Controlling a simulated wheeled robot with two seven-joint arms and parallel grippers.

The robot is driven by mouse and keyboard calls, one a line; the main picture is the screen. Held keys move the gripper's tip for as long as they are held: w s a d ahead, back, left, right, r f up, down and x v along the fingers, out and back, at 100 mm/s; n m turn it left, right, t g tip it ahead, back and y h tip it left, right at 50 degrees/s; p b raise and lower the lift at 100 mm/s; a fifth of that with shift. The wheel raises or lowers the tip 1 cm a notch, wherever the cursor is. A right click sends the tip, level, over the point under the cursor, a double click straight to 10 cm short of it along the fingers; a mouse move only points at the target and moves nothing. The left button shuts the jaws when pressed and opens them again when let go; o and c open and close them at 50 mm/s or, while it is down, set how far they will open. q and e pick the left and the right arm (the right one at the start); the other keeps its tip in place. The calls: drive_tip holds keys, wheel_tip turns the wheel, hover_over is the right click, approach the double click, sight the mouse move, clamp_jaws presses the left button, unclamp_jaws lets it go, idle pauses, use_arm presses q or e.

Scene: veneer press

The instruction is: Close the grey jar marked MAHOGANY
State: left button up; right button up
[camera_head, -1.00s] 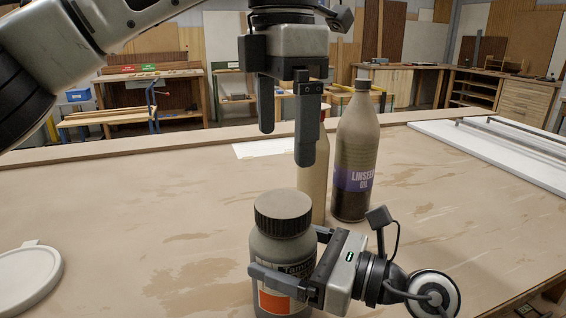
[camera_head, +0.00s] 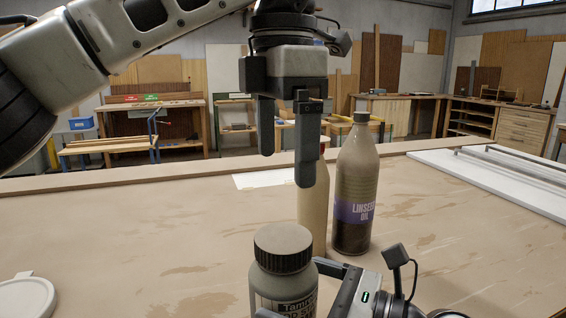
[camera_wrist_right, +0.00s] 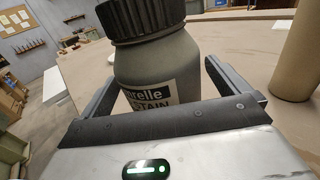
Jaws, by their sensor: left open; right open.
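The grey jar (camera_head: 284,284) stands on the table at the lower middle of the head view, its bottom cut off. A dark ribbed cap (camera_head: 283,248) sits on it; I cannot tell how tight. The jar also fills the middle of the right wrist view (camera_wrist_right: 160,62). Its label shows only in part, and no MAHOGANY is legible. My right gripper (camera_head: 287,290) is open, its fingers on either side of the jar body, with a gap visible at the right finger. My left gripper (camera_head: 287,168) is open and empty, pointing down above the cap.
A linseed oil bottle (camera_head: 355,190) stands behind the jar, to the right. A plain tan bottle (camera_head: 313,215) is beside it, partly hidden by my left gripper. A white round lid-like object (camera_head: 25,300) lies at left. A white panel with rails (camera_head: 500,178) lies at right.

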use_arm(q)
wheel_tip(320, 180, down, 4)
drive_tip(key=b, duration=0.3)
drive_tip(key=shift+r, duration=0.2)
drive_tip(key=shift+f, duration=0.1)
use_arm(e)
drive_tip(key=v, duration=1.4)
drive_tip(key=shift+s, duration=0.2)
